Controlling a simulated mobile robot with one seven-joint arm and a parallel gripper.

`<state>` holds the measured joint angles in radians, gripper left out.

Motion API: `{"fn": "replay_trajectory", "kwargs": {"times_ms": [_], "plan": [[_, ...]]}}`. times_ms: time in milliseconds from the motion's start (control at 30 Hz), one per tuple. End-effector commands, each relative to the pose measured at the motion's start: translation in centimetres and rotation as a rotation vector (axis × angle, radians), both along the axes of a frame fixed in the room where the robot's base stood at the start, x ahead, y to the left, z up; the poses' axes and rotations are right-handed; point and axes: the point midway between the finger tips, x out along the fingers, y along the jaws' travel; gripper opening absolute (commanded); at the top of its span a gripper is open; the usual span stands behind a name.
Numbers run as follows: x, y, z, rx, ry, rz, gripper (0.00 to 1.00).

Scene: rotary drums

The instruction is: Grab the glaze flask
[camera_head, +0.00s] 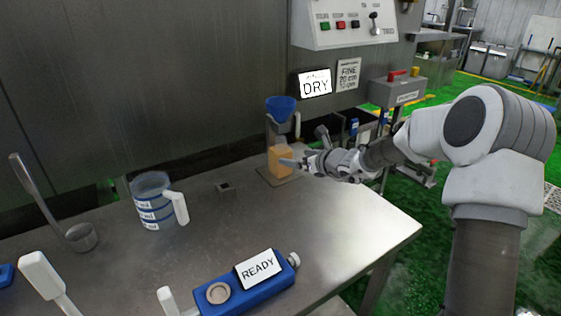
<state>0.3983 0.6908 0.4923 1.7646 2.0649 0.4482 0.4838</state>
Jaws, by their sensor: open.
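No object carries a readable glaze flask label. A tan-orange block-like container (279,161) stands on a small base plate below a blue funnel (281,107) at the back of the metal table; I cannot tell for sure whether it is the flask. My gripper (291,163) reaches in from the right, with its fingers at the right side of the tan container. The gripper is open; I cannot tell whether a finger touches the container. Part of the container's right side is hidden by the fingers.
A clear jug with blue bands (153,203) stands at left on the table (215,235). A ladle (82,237) is further left. A blue device with a READY display (258,269) lies in front. A control box (350,22) hangs above.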

Motion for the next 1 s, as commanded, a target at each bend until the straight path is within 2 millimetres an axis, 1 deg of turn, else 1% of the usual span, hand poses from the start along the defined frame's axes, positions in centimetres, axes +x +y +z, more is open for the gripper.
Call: {"fn": "replay_trajectory", "kwargs": {"times_ms": [33, 233, 567, 800, 1000], "plan": [[0.7, 0.7, -0.5, 0.002, 0.002, 0.002, 1.0], [3.2, 2.2, -1.6, 0.0, 0.0, 0.002, 1.0], [4.9, 3.2, -2.2, 0.0, 0.0, 0.001, 1.0], [7.3, 4.4, -3.0, 0.0, 0.0, 0.002, 1.0], [8.5, 5.2, -3.6, -0.001, -0.002, 0.002, 1.0]]}}
